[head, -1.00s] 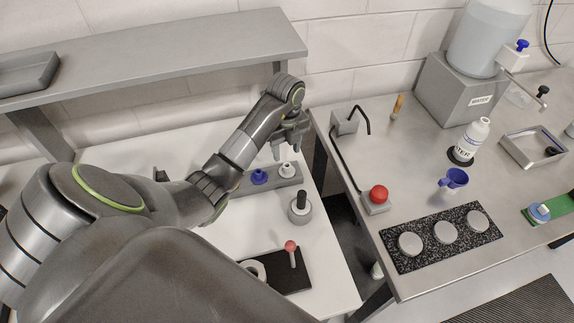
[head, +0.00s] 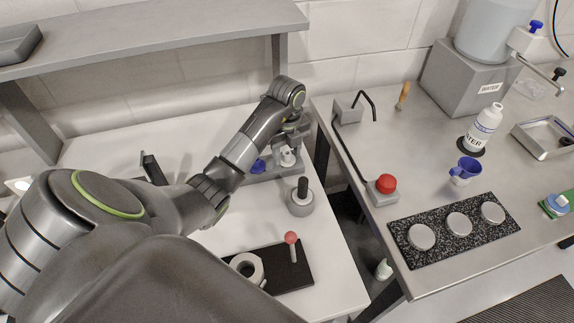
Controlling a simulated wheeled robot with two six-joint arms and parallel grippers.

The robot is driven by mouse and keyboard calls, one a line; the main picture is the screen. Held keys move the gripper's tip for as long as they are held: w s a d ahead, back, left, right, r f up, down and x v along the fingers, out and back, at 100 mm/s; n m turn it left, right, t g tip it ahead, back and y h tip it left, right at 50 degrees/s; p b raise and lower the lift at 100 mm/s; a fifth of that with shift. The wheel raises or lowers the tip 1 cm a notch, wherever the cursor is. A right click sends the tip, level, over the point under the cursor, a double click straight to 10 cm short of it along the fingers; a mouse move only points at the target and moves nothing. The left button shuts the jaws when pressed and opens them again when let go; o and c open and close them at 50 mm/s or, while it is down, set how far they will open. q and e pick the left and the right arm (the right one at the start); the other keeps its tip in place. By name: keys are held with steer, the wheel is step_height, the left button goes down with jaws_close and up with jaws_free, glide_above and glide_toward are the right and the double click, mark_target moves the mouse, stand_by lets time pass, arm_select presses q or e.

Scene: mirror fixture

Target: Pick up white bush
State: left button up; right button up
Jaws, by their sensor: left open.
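The white bush (head: 287,157) stands on a grey fixture block (head: 294,171) on the white table, in the middle of the head view. A blue bush (head: 257,167) stands on the same block just to its left, partly hidden by my arm. My left gripper (head: 287,147) is open and points down at the white bush, with its fingers around the top of it or very close. I cannot tell whether the fingers touch it. My right gripper is not in view.
A grey round piece with a black handle (head: 301,199) stands in front of the block. A black plate (head: 285,272) with a red-knobbed pin (head: 291,240) and a white ring (head: 246,267) lies nearer. A grey shelf (head: 160,35) runs behind. The steel bench stands right, across a gap.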

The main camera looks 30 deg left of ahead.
arm_select(q)
steer(key=shift+c, duration=0.5)
jaws_close()
steer(key=shift+r, duration=0.1)
